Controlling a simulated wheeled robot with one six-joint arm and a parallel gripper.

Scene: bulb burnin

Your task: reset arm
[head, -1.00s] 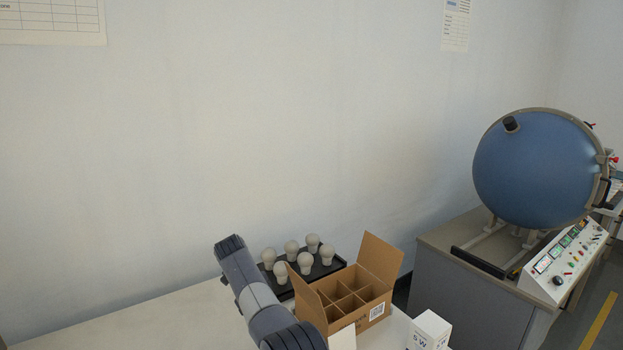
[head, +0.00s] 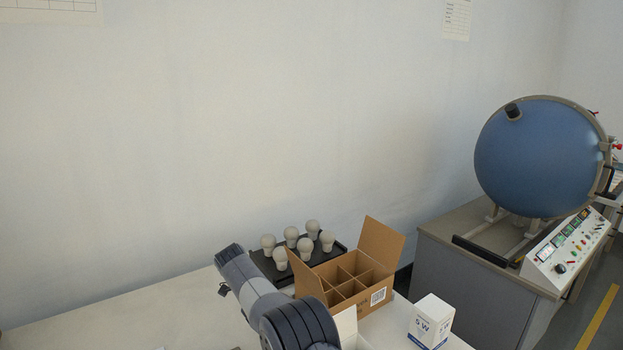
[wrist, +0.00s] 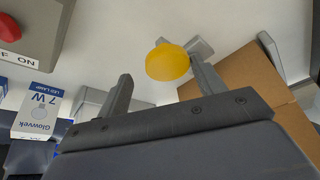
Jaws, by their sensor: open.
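My gripper (wrist: 163,82) shows in the wrist view with its two grey fingers apart. It is open. A round yellow thing (wrist: 168,62) shows near the right finger, apparently beyond the fingers; I cannot tell what it is or whether it touches. In the head view, my arm's links rise at the bottom middle, and the gripper itself cannot be made out there.
A cardboard box (head: 375,308) with dividers stands beside a black tray (head: 262,262) of several bulbs (head: 305,249). A white lamp box (head: 431,322) is to the right. The wrist view shows a 7 W lamp box (wrist: 37,113) and a grey switch box (wrist: 40,45). A blue sphere (head: 535,155) stands far right.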

